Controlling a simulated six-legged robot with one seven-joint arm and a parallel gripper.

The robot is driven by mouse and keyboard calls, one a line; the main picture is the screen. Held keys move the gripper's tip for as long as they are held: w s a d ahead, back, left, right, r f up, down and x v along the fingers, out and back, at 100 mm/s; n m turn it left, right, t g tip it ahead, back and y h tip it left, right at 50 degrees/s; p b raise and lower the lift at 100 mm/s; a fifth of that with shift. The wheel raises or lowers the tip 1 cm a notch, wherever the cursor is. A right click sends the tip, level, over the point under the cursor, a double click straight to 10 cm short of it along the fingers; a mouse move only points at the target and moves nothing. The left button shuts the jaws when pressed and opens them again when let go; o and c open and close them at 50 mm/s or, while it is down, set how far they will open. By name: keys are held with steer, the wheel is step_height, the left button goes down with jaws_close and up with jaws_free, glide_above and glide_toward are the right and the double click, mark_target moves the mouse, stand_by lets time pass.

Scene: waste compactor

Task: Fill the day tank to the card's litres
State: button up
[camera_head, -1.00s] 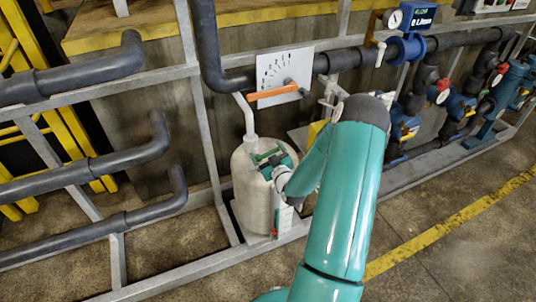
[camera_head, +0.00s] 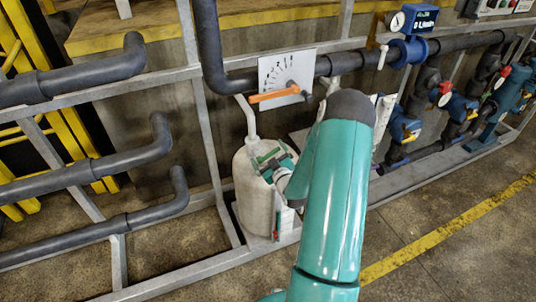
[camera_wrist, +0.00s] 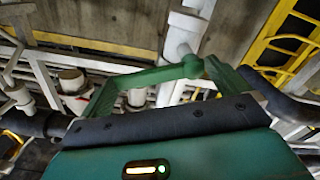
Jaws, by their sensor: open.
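A pale, rounded tank (camera_head: 252,205) stands on the floor frame, with a white pipe running into its top. I take it as the day tank. An orange lever (camera_head: 275,96) lies nearly level across a white card with black graduation marks (camera_head: 303,65) on the grey pipe above it. A blue meter (camera_head: 408,50) sits on the pipe to the right, its small display (camera_head: 425,19) ending in L/min. My gripper (camera_head: 268,156) is open in front of the tank's upper part, below the lever. Its green fingers (camera_wrist: 198,66) show in the wrist view with nothing clearly held. Contact with the tank cannot be told.
Grey pipes (camera_head: 85,180) and metal rails fill the left side, with yellow railings (camera_head: 70,110) behind. Blue valves (camera_head: 405,128) and a teal pump (camera_head: 505,100) stand at right. Open floor with a yellow line (camera_head: 450,230) lies at lower right.

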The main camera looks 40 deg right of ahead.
steer(key=v, duration=1.3)
steer(key=shift+s, duration=0.2)
steer(key=shift+w+a+r, duration=0.1)
steer(key=shift+r, duration=0.05)
steer(key=w+a+r+n+g+y, duration=0.1)
steer(key=w+a+r+n+g, duration=0.1)
steer(key=w+a+r+g, duration=0.4)
steer(key=a+r+m, duration=0.2)
steer(key=a+r, duration=0.3)
steer(key=r, duration=0.5)
steer(key=s+a+r+g+y, duration=0.1)
steer(key=s+a+r+g, duration=0.1)
steer(key=s+a, duration=0.4)
steer(key=s+a+r+m+g+y, duration=0.1)
steer(key=s+a+r+g, duration=0.1)
steer(key=s+a+r, duration=0.3)
steer(key=s+a+r+g+y, duration=0.1)
steer(key=s+a+r+y, duration=0.1)
steer(key=s+a, duration=0.5)
steer(key=shift+a+r+m+g, duration=0.3)
steer(key=shift+a+r+g, duration=0.1)
steer(key=shift+a+r, duration=0.35)
